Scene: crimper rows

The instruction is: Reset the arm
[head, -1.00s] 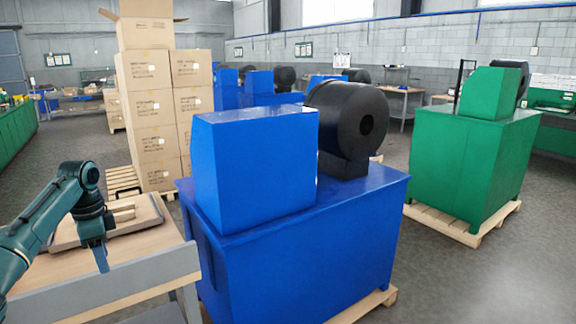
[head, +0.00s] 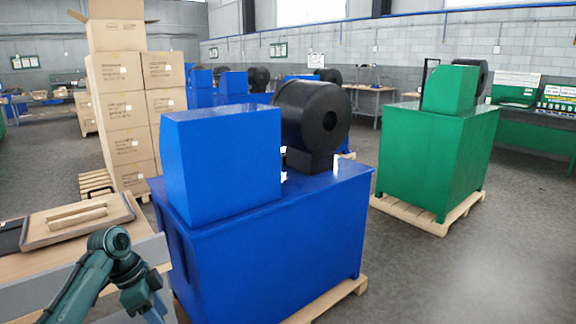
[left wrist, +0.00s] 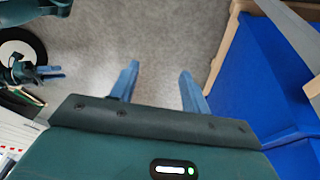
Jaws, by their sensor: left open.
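My left arm (head: 105,270) comes in at the lower left of the head view, bent down in front of the wooden workbench. Its gripper sits low, left of the blue machine (head: 270,235). In the left wrist view my left gripper (left wrist: 158,82) points down over the grey floor, its two blue fingers apart with nothing between them. What looks like my right gripper (left wrist: 48,71) shows small at the left of the left wrist view; its finger gap is too small to judge.
The workbench (head: 25,265) holds a wooden board with a handle (head: 78,218). Stacked cartons (head: 122,110) stand behind. A green machine (head: 440,150) on a pallet is to the right. Open floor (head: 440,280) lies at the lower right. Blue panels (left wrist: 265,80) flank the left gripper's right side.

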